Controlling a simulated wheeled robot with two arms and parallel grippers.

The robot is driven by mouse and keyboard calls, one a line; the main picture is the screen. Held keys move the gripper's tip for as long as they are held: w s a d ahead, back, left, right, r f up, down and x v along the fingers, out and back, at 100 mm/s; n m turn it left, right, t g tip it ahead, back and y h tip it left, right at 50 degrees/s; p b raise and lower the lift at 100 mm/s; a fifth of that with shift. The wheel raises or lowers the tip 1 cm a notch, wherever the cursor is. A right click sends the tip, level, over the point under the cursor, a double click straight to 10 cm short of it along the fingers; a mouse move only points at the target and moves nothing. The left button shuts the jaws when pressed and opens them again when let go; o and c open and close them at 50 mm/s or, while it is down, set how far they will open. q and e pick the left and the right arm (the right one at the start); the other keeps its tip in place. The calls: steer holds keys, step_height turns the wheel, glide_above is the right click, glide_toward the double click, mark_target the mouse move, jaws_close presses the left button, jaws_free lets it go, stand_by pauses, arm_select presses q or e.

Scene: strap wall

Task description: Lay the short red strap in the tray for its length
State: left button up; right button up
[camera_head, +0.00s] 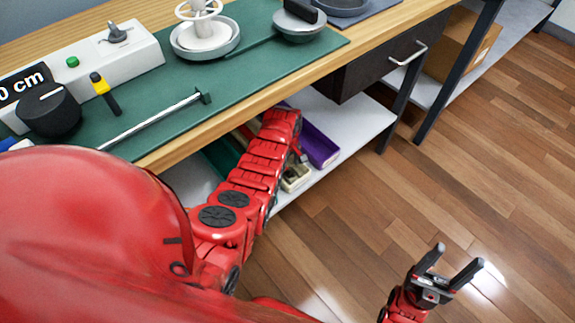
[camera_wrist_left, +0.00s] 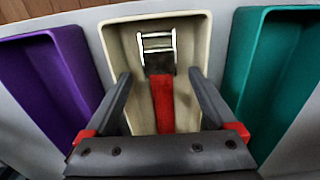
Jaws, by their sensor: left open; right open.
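The short red strap (camera_wrist_left: 163,104) lies lengthwise inside the cream tray (camera_wrist_left: 113,52) in the left wrist view. Its metal buckle (camera_wrist_left: 158,42) is at the far end, and its near end is hidden behind my gripper's body. My left gripper (camera_wrist_left: 160,76) is open over the tray, one finger on each side of the strap, with gaps between. In the head view the cream tray (camera_head: 298,184) shows partly on the lower shelf, and my left arm hides most of that gripper. My right gripper (camera_head: 449,268) is open and empty above the floor.
A purple tray (camera_wrist_left: 68,75) and a green tray (camera_wrist_left: 252,50) flank the cream one. The lower shelf (camera_head: 352,122) sits under the bench, with the green mat (camera_head: 245,82) above. A drawer (camera_head: 385,62) is at right. Floor at right is clear.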

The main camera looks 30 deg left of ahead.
arm_select(q)
step_height(320, 180, up, 12)
steer(key=p, duration=0.2)
steer(key=shift+p, duration=0.4)
stand_by(0.5)
